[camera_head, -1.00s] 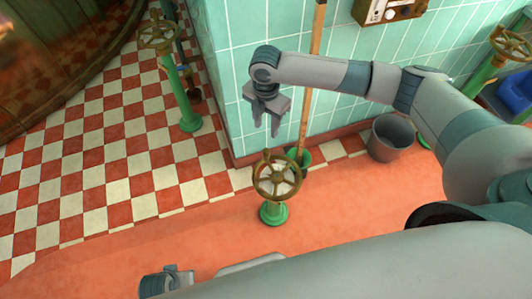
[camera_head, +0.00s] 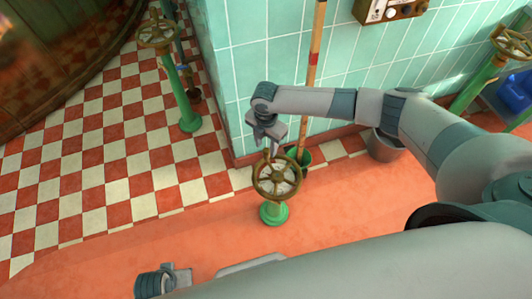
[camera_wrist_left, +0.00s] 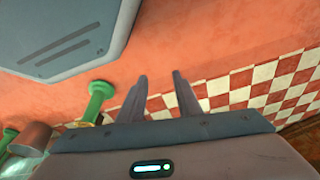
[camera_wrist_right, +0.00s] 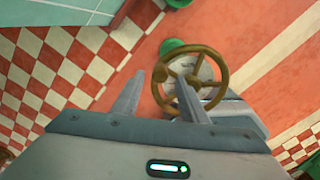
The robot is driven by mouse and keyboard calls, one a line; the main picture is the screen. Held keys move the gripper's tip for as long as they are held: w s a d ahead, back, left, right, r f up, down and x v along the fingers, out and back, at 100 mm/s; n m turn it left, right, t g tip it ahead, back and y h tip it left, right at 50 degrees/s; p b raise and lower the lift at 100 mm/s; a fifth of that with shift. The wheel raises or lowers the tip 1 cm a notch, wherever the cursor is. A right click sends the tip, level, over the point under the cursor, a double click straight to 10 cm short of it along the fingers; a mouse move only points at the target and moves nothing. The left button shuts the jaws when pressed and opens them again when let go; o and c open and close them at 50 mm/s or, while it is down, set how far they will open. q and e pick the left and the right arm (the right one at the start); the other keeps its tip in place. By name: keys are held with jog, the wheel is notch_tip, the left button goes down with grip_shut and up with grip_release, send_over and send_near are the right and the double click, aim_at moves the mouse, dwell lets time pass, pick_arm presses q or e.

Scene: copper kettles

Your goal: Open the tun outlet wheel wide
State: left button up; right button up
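A brass hand wheel (camera_head: 277,177) stands on a short green post (camera_head: 273,213) on the red floor, in the middle of the head view. My right gripper (camera_head: 270,151) is just above its far rim, fingers pointing down. In the right wrist view, the wheel (camera_wrist_right: 190,80) shows under the fingers. The fingers of this right gripper (camera_wrist_right: 160,76) are apart, one outside the left rim and one over the wheel's inside. Contact cannot be told. My left gripper (camera_wrist_left: 160,77) is open and empty over the floor, away from the wheel.
Another wheel (camera_head: 156,33) on a tall green post stands at the left, and a third wheel (camera_head: 511,43) at the upper right. A wooden pole (camera_head: 313,70) leans by the green tiled wall (camera_head: 245,50). A grey bucket (camera_head: 385,147) sits behind my right arm.

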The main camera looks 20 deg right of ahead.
aim_at(266, 150)
notch_tip(266, 150, down, 5)
jog(key=shift+r, duration=0.1)
jog(key=shift+f, duration=0.35)
pick_arm(q)
jog(key=shift+v, duration=0.9)
jog(key=shift+w, duration=0.1)
pick_arm(e)
grip_shut()
